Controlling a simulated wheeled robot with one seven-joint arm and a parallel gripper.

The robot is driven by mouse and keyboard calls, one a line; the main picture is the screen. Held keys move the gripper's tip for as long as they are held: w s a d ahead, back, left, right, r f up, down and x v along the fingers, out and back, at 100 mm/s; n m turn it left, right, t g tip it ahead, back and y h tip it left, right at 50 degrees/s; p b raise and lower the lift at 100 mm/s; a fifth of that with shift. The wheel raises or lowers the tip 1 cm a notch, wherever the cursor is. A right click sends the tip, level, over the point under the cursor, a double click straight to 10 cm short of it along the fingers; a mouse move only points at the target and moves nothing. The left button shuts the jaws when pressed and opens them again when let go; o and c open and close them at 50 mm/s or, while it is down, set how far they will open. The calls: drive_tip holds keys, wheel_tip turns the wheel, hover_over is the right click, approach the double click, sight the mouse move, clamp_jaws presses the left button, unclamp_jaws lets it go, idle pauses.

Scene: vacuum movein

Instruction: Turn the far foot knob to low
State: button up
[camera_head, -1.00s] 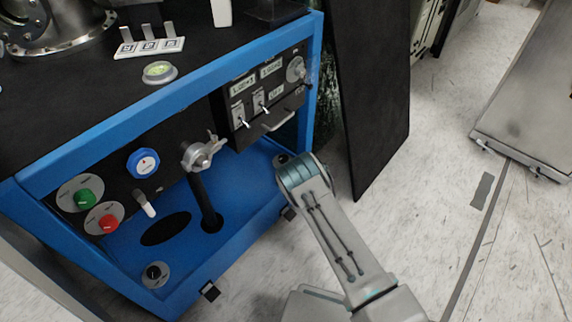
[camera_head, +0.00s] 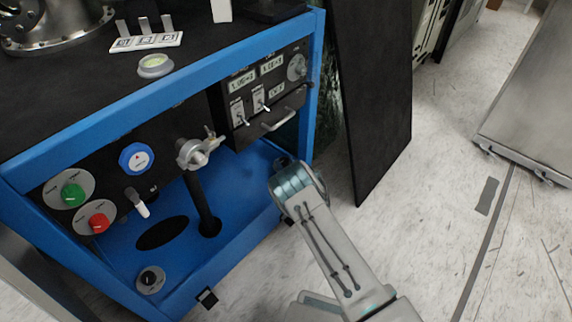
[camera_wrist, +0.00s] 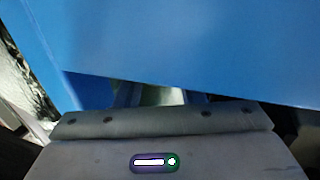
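The blue cart frame has a small black foot knob on a round grey plate (camera_head: 150,279) at its near lower corner. The far foot knob (camera_head: 283,161) is a small dark patch at the far lower corner, mostly hidden beside my arm, so its setting cannot be read. In the head view my arm reaches down to that corner and my gripper is hidden. In the wrist view my gripper (camera_wrist: 160,97) has two fingers a little apart, their tips hidden behind the edge of a blue panel (camera_wrist: 180,45). I cannot see whether they touch the knob.
The cart front has a green knob (camera_head: 72,194), a red knob (camera_head: 98,223), a blue dial (camera_head: 137,158), a metal valve (camera_head: 197,150) and a switch panel (camera_head: 262,95). A black board (camera_head: 372,100) stands close to the right of the cart. Open floor lies right.

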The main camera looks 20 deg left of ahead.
drive_tip(key=shift+w+d+n+g+y, duration=0.15)
drive_tip(key=shift+n+g+y, duration=0.45)
drive_tip(key=shift+g, duration=0.2)
drive_tip(key=shift+n+g+y, duration=0.8)
drive_tip(key=shift+n+g, duration=0.1)
drive_tip(key=shift+g, duration=0.2)
drive_tip(key=o, duration=0.7)
